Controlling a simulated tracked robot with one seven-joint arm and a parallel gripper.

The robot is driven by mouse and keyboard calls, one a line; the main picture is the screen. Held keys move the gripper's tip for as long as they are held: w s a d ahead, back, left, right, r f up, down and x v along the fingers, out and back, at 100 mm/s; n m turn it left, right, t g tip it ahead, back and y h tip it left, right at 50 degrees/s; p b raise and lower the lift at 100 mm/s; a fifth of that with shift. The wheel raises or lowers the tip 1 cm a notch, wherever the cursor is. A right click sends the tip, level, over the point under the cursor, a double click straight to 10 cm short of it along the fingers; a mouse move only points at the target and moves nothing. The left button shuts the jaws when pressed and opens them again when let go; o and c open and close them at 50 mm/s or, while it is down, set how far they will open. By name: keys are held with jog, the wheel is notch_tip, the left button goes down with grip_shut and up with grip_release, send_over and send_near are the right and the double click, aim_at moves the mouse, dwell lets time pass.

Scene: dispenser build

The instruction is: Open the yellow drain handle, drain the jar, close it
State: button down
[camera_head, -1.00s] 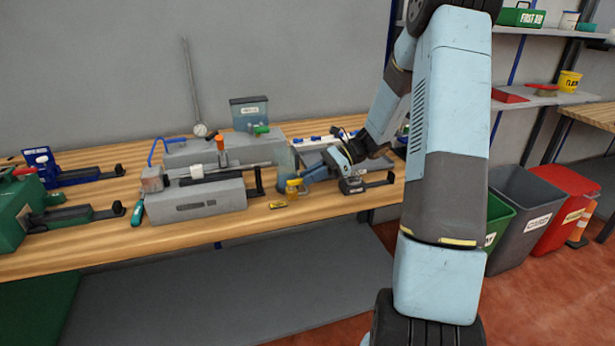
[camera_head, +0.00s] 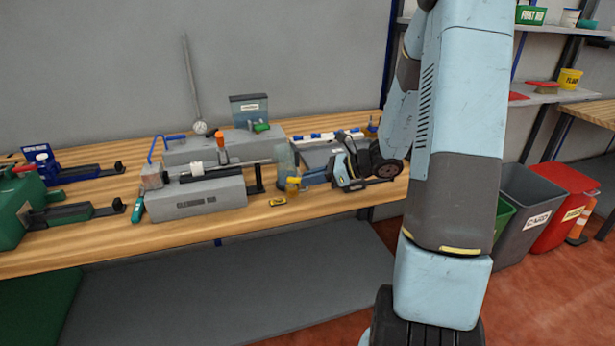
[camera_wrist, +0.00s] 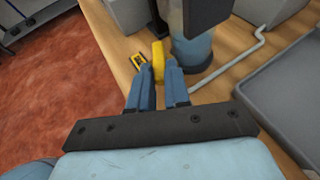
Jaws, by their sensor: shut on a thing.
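The clear jar (camera_head: 284,160) stands near the bench's front edge. In the wrist view the jar (camera_wrist: 192,50) shows bluish liquid in its lower part, and a dark bracket covers its upper part. The yellow drain handle (camera_wrist: 158,62) is low at the jar's side and also shows in the head view (camera_head: 293,181). My gripper (camera_wrist: 165,78) is shut on the yellow handle, with its blue fingers at the handle's near end. In the head view my gripper (camera_head: 308,179) reaches the handle from the right. The handle's inner end and the valve are partly hidden.
A small yellow and black item (camera_head: 277,202) lies on the bench just in front of the jar. A grey cleaning bed (camera_head: 195,197) stands to the left. A bent grey tube (camera_wrist: 232,60) runs beside the jar. A grey tray (camera_wrist: 285,100) lies to its right.

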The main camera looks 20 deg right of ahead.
jog(key=shift+s+a+m+t+h, duration=0.2)
jog(key=shift+s+m+t+h, duration=0.15)
jog(key=shift+m+t+h, duration=0.4)
jog(key=shift+s+a+m+t+h, duration=0.2)
jog(key=shift+s+m+t+h, duration=0.2)
jog(key=shift+m+t, duration=0.55)
jog(key=c, duration=1.1)
grip_release()
jog(key=shift+a, duration=0.1)
